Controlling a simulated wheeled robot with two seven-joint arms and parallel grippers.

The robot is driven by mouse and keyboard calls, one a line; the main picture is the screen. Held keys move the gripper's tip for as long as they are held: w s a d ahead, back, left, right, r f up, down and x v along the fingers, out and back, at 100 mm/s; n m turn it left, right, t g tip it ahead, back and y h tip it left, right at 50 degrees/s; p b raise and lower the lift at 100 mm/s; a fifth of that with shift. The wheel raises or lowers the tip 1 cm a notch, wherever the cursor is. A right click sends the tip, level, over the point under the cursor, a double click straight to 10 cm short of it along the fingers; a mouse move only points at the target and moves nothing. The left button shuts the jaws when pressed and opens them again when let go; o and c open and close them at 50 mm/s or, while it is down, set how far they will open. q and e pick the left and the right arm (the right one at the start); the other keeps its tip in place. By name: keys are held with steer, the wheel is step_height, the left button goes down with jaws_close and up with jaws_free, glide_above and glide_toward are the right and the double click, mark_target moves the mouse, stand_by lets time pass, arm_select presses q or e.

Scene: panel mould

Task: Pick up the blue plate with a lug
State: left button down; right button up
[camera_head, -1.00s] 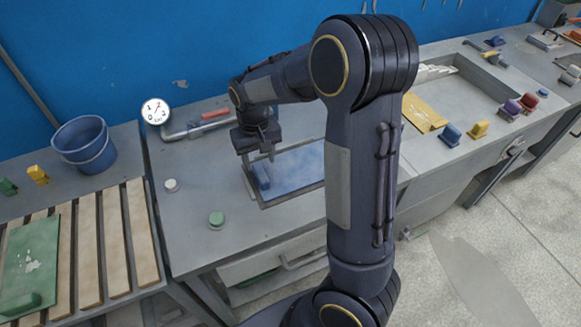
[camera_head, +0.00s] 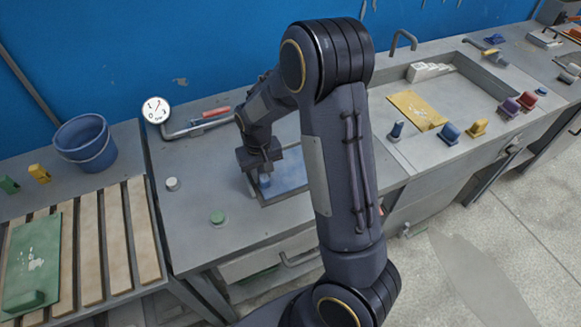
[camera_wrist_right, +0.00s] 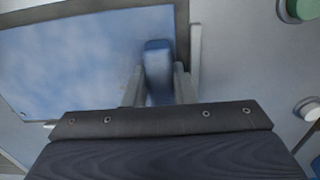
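The blue plate (camera_head: 290,179) lies flat inside a grey frame (camera_head: 268,203) on the workbench, partly hidden behind my right arm. In the right wrist view the plate (camera_wrist_right: 75,60) is mottled pale blue, with a darker blue upright lug (camera_wrist_right: 158,62) near its right edge. My right gripper (camera_head: 263,178) points down at the lug. In the wrist view its two fingers (camera_wrist_right: 159,88) stand on either side of the lug, apart from each other, and I see no firm grip. My left gripper is not in view.
A green knob (camera_head: 217,218) and a white knob (camera_head: 172,184) stand left of the frame. A pipe with a gauge (camera_head: 155,110) runs behind it. A blue bucket (camera_head: 85,145) and slats with a green plate (camera_head: 32,262) are left; a yellow plate (camera_head: 416,110) lies right.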

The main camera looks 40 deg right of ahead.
jaws_close()
steer(key=shift+r, duration=0.15)
